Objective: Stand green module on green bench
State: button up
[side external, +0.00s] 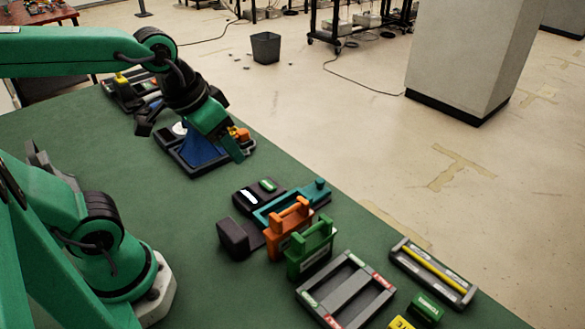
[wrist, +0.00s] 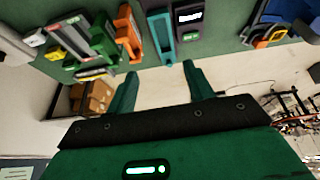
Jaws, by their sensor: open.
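A green module with a raised handle (side external: 310,252) stands upright on the green bench top (side external: 190,225), close beside an orange handled module (side external: 288,232). The green module also shows near the top left of the wrist view (wrist: 104,35). A smaller green block with a white label (side external: 426,306) lies near the bench's front right; which green piece is the task's module is not certain. My gripper (side external: 236,154) is over the blue device at the back, well away from both green pieces. In the wrist view my gripper's fingers (wrist: 161,88) are spread with nothing between them.
A grey slotted rack (side external: 346,292) with red and green labels lies in front of the green module. A tray with a yellow bar (side external: 433,271) is at the right edge. A teal device (side external: 292,203) and a blue device (side external: 200,150) stand farther back. The bench's left middle is clear.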

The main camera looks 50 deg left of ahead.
jog(key=shift+s+a+t, duration=0.5)
jog(key=shift+s+a, duration=0.5)
jog(key=shift+s, duration=0.15)
